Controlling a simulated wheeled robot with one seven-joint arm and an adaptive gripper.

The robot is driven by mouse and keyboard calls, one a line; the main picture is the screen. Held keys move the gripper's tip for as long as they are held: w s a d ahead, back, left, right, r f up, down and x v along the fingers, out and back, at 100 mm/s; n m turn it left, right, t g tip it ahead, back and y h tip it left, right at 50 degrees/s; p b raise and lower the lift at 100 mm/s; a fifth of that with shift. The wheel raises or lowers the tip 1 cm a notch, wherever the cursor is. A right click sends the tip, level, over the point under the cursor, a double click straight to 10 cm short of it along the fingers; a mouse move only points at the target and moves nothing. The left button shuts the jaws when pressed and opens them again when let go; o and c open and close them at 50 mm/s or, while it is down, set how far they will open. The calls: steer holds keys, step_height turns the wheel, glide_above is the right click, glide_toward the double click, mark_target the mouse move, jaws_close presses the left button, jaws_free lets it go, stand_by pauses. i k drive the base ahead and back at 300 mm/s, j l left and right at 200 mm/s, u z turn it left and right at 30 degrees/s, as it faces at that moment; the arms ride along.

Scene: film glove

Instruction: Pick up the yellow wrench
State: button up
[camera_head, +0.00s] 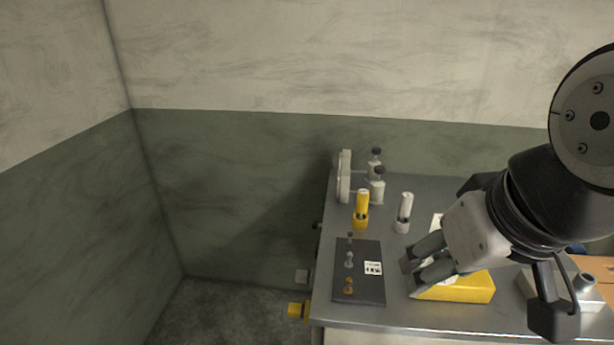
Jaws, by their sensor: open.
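I cannot make out a clear wrench shape. The yellow things in view are an upright yellow cylinder (361,203) at the back of the metal table (400,319), a low yellow block (466,289) near the front, and a small yellow piece (297,310) at the table's left edge. My gripper (411,277) is open, with its two fingers pointing left. The fingers cover part of the yellow block in this view. I see nothing held between them. Whether they touch the block cannot be told.
A dark panel (371,291) with small knobs and a white label lies left of my gripper. A white cylinder (404,212) stands behind it. Grey fittings (345,177) rise at the back left. A grey metal part (586,287) sits at the right. The green and cream wall is close behind.

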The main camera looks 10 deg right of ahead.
mark_target(363, 194)
steer(key=i+j+z, duration=0.2)
steer(key=j+z, duration=0.2)
steer(key=i+j+z, duration=0.1)
steer(key=j+z, duration=0.35)
steer(key=j, duration=0.2)
steer(key=j+z, duration=0.4)
steer(key=j, duration=0.15)
steer(key=i+j, duration=0.05)
